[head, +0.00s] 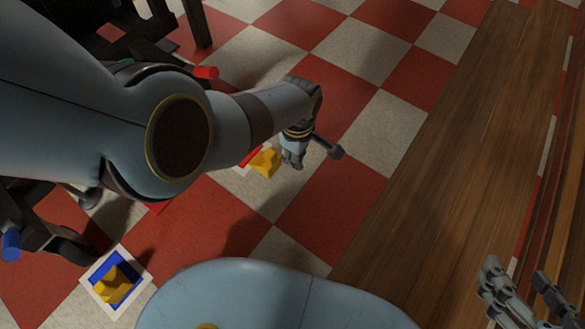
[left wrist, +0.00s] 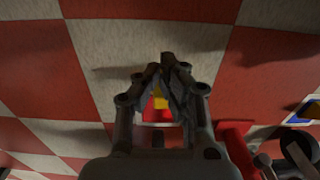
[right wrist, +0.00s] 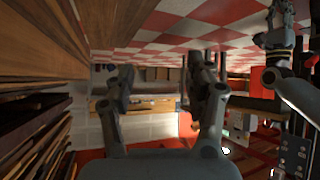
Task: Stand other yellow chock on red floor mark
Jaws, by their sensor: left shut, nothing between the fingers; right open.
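A yellow chock (head: 265,163) stands at the red floor mark (head: 249,156), partly hidden by my left arm. How fully it sits on the mark is unclear. In the left wrist view, parts of this chock (left wrist: 160,101) and the red mark (left wrist: 156,115) show between the finger linkages. My left gripper (head: 292,161) is shut and empty, just right of that chock; its fingertips also show in the left wrist view (left wrist: 167,60). A second yellow chock (head: 112,286) stands on the white-bordered blue floor mark (head: 125,261). My right gripper (head: 520,297) is open and empty at lower right.
A dark stand or frame with a red-ended bar (head: 206,72) and a blue-ended bar (head: 11,245) is at the left. A wooden walkway (head: 450,170) runs along the right. Red and white tiles right of the left gripper are clear.

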